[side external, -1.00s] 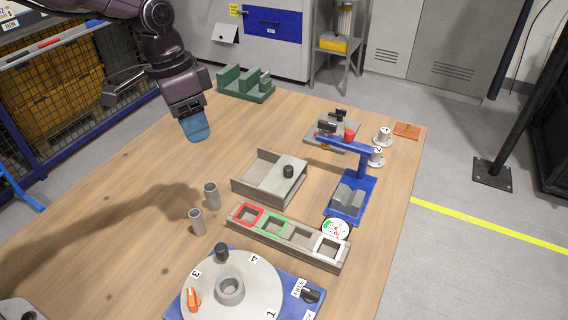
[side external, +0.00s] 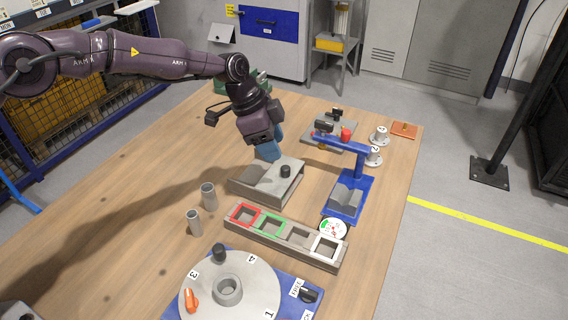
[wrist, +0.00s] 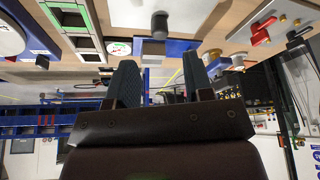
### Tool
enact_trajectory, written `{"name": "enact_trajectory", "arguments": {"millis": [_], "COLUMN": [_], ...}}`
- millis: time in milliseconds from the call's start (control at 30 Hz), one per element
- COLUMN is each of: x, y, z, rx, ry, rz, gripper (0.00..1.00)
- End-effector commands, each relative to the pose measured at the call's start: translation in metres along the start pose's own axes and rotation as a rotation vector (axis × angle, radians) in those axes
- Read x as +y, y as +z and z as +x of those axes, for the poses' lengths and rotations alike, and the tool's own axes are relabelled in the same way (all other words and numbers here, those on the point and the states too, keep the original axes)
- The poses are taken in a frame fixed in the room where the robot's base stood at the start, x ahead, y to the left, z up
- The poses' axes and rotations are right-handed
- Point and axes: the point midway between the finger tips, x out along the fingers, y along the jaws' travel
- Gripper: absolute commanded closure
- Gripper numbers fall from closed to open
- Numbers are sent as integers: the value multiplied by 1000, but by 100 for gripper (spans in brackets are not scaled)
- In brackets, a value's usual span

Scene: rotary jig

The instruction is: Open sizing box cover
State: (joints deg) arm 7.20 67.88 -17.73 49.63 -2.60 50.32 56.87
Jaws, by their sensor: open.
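The sizing box (side external: 252,189) is a grey box in the middle of the table. Its flat cover (side external: 272,173) carries a short black knob (side external: 285,171). In the wrist view the knob (wrist: 159,25) hangs upside down near the top, ahead of and between the fingers. My gripper (side external: 268,150) has blue fingers, pointing down at the far side of the box, left of the knob and apart from it. The wrist view shows both fingers of my gripper (wrist: 160,82) spread with nothing between them. The fingers hide part of the box's far edge in the side view.
A tray with coloured square frames (side external: 285,236) lies in front of the box. Two grey tubes (side external: 201,209) stand at its left. A blue stand (side external: 350,190) rises close on the right. A rotary disc (side external: 245,283) is at the front. The table's left is clear.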

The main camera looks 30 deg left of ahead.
Motion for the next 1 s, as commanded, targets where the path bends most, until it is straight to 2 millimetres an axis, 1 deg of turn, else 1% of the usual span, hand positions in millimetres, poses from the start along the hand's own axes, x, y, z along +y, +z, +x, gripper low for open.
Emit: {"name": "enact_trajectory", "arguments": {"millis": [33, 100, 200, 300, 433, 767, 867, 900, 967, 1000], "x": [1, 1, 1, 0, 0, 0, 0, 0, 0, 0], "y": [0, 0, 0, 0, 0, 0, 0, 0, 0, 0], "z": [13, 27, 44, 55, 63, 65, 65, 65, 65, 65], "rx": [-1, -1, -1, 0, -1, 0, 0, 0, 0, 0], "ry": [2, 2, 1, 0, 1, -1, 0, 0, 0, 0], "rz": [1, 0, 0, 0, 0, 0, 0, 0, 0, 0], "gripper": [53, 53, 53, 53, 53, 53, 74, 83, 97, 100]}}
